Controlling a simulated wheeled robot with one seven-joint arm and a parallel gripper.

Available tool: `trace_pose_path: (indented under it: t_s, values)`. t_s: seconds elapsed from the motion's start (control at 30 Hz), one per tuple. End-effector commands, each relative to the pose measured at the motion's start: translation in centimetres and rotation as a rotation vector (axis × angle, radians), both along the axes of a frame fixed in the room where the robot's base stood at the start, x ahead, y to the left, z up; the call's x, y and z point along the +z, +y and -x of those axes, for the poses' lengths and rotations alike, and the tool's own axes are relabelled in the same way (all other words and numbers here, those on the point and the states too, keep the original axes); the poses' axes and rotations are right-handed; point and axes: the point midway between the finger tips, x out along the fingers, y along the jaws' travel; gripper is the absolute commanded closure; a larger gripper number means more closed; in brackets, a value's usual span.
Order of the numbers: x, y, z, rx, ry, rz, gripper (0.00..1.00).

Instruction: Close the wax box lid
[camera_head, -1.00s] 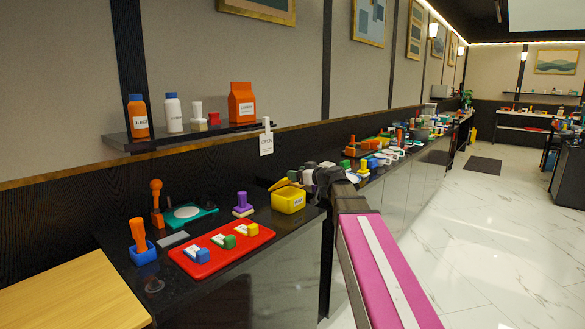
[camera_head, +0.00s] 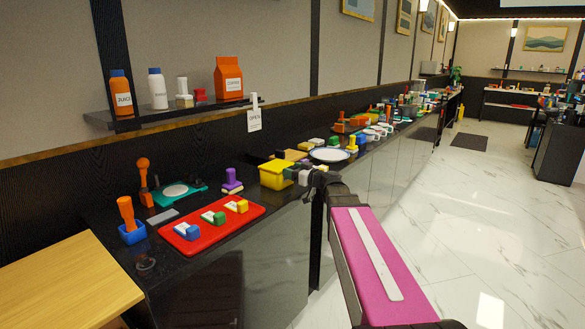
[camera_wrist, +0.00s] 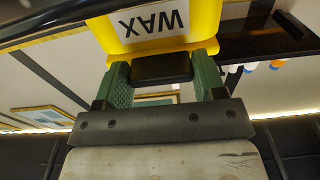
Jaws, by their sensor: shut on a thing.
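The yellow wax box (camera_head: 272,177) stands at the right part of the near black counter. Its top looks level and low in the head view, but whether the lid is fully down cannot be told. My gripper (camera_head: 300,176) is at the box's right side. In the wrist view the yellow box (camera_wrist: 205,22) fills the top, with its white WAX label upside down. The green fingers of my gripper (camera_wrist: 162,70) are shut on a dark block (camera_wrist: 161,69) against the box's edge.
A red tray (camera_head: 190,245) with three small coloured pieces lies left of the box. A purple stamp (camera_head: 231,183) stands between them. A white plate (camera_head: 329,155) and several items lie behind and right. A shelf (camera_head: 150,117) hangs above.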

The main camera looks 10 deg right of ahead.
Motion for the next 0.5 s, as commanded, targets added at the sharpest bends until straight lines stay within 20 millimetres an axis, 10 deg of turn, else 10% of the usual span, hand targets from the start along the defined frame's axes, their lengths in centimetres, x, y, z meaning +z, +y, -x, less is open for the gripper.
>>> trace_pose_path:
  t_s: [0.27, 0.3, 0.33, 0.5]
  values:
    - [-0.62, 0.03, 0.07, 0.001, 0.003, 0.008, 0.79]
    - [-0.61, 0.03, 0.07, 0.001, 0.004, 0.007, 0.23]
    - [-0.60, 0.02, 0.07, 0.001, 0.003, 0.006, 0.14]
    - [-0.54, 0.01, 0.03, 0.000, 0.004, 0.005, 0.11]
